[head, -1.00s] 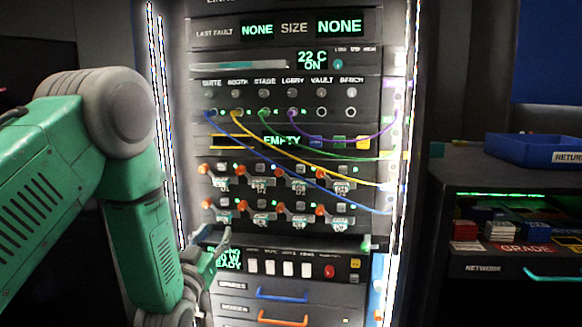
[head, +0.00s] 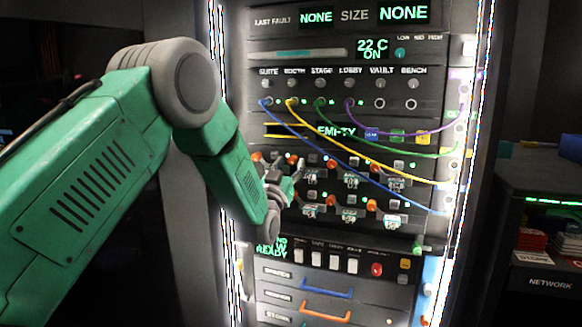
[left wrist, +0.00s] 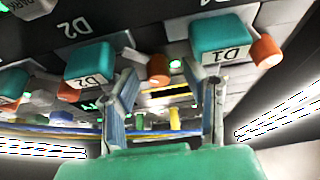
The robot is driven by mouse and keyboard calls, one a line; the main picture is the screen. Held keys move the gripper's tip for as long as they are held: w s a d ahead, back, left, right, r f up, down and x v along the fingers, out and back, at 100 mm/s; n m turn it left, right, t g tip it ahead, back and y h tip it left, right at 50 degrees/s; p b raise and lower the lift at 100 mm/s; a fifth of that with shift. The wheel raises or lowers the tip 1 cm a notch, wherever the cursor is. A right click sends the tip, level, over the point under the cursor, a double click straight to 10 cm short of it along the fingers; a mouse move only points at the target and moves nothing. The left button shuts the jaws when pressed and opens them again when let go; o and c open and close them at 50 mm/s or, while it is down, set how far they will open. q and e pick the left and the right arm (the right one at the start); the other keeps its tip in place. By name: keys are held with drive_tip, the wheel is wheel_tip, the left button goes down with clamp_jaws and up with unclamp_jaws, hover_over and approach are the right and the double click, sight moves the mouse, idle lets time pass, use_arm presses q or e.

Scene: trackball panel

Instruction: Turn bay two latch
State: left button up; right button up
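In the left wrist view, seen upside down, the teal bay block labelled D2 (left wrist: 90,62) has an orange latch knob (left wrist: 158,68) beside it. The teal block labelled D1 (left wrist: 220,38), with its own orange knob (left wrist: 265,52), is to the right. My left gripper (left wrist: 168,78) is open, its two fingers apart on either side of the D2 knob in the picture; contact cannot be told. In the head view my left gripper (head: 286,168) is at the left end of the latch rows and hides some latches. My right gripper is not in view.
Blue, yellow, green and purple cables (head: 425,137) hang across the rack front above and over the latch rows. Below is a panel with white switches and a red button (head: 377,269), then drawers with blue (head: 326,291) and orange handles. A dark cabinet (head: 540,240) stands right.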

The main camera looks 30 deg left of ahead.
use_arm(q)
drive_tip(key=shift+w+r, duration=0.2)
drive_tip(key=shift+w, duration=0.1)
clamp_jaws()
